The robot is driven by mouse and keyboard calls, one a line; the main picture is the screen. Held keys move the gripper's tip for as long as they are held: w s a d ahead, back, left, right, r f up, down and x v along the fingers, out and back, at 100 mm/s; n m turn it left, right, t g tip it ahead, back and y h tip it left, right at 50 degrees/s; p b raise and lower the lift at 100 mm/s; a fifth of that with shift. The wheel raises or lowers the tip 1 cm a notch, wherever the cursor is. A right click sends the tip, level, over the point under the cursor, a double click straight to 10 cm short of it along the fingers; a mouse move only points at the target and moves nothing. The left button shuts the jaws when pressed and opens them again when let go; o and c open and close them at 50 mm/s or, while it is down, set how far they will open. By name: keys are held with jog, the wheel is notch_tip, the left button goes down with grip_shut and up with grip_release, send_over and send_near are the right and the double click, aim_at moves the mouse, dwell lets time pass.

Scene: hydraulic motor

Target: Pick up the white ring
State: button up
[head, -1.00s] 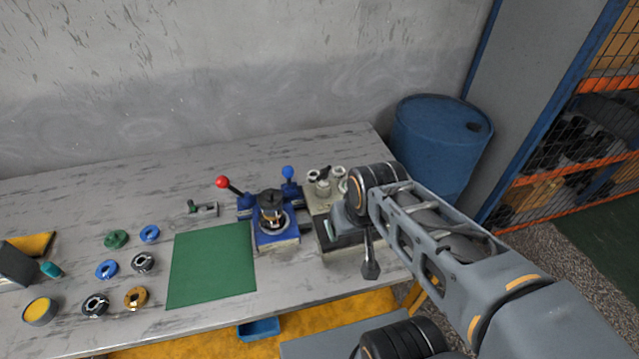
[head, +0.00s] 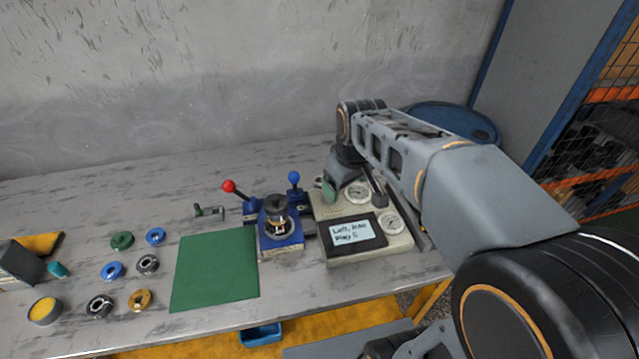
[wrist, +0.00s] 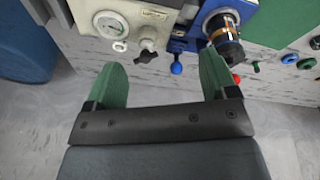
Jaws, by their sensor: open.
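A small white ring (wrist: 120,46) shows in the wrist view at the edge of the beige gauge box (wrist: 135,12), just below a round gauge. I cannot make it out in the head view, where my arm covers part of that area. My gripper (wrist: 162,58) has two green fingers spread wide with nothing between them. The ring lies beyond the fingertips, nearer the left finger. In the head view my gripper (head: 333,184) is over the back left part of the gauge box (head: 398,243).
A blue fixture (head: 281,240) with red and blue ball levers and a motor part stands left of the box. A green mat (head: 215,270) and several coloured rings lie farther left. A blue barrel (head: 470,122) stands behind my arm. The back left table is mostly clear.

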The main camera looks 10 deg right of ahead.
jog(key=w+n, duration=0.4)
jog(key=w, duration=0.5)
jog(key=n+g, duration=0.3)
jog(key=n, duration=0.7)
send_over(320, 180)
jog(key=s, duration=0.2)
jog(key=f, duration=1.7)
jog(key=shift+w+a+b, duration=0.15)
jog(key=shift+a+b, duration=0.05)
jog(key=shift+b, duration=0.1)
jog(key=shift+f+p, duration=0.4)
jog(key=shift+f, duration=3)
jog(key=c, duration=1)
